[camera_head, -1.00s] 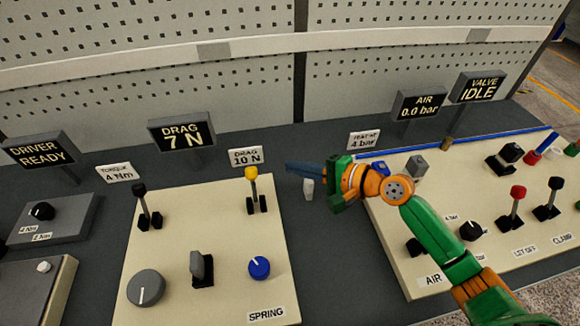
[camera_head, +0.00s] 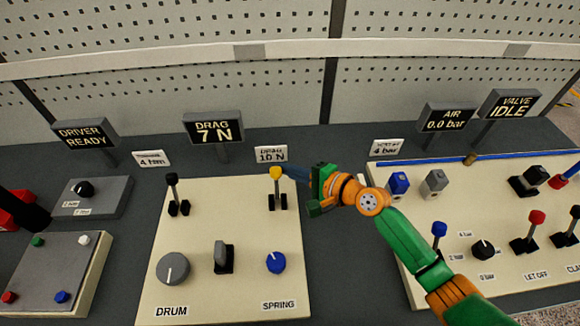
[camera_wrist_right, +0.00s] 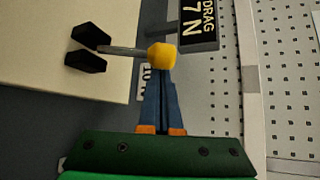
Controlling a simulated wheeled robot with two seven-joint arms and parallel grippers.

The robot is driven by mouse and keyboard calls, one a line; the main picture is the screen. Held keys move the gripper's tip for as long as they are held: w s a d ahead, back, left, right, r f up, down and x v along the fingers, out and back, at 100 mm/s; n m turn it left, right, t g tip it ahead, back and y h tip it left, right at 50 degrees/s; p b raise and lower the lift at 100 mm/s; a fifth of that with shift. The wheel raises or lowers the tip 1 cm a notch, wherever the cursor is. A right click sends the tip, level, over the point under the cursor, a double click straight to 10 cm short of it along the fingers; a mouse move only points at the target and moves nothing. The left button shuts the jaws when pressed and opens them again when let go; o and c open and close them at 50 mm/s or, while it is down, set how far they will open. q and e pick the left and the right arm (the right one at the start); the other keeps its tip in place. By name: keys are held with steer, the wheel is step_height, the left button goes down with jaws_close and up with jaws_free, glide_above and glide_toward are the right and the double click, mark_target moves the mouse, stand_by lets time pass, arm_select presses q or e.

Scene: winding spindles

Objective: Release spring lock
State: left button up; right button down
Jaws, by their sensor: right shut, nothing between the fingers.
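The cream panel (camera_head: 195,295) carries a yellow-knobbed lever (camera_head: 276,180) at its back right, above a blue knob (camera_head: 276,262) and the SPRING label (camera_head: 279,305). The lever stands roughly upright. My right gripper (camera_head: 287,171) is shut and empty, its blue fingers pointing left at the yellow knob from its right side. In the right wrist view the fingertips (camera_wrist_right: 157,75) are right at the yellow knob (camera_wrist_right: 162,56); I cannot tell whether they touch. The lever's rod and black bracket (camera_wrist_right: 87,48) show there too. My left gripper is not in view.
A black-knobbed lever (camera_head: 173,190), a grey dial (camera_head: 172,268) and a grey switch (camera_head: 222,256) share the panel. A display (camera_head: 212,128) reads DRAG 7 N; a card (camera_head: 271,154) reads DRAG 10 N. Another control panel (camera_head: 425,280) lies to the right, under my right arm.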

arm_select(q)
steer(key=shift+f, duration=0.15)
arm_select(e)
steer(key=shift+s+t+b, duration=0.2)
steer(key=shift+t+b, duration=0.1)
steer(key=shift+b, duration=0.2)
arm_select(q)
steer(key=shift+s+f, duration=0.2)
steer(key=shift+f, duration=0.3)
arm_select(e)
steer(key=shift+s+r, duration=0.1)
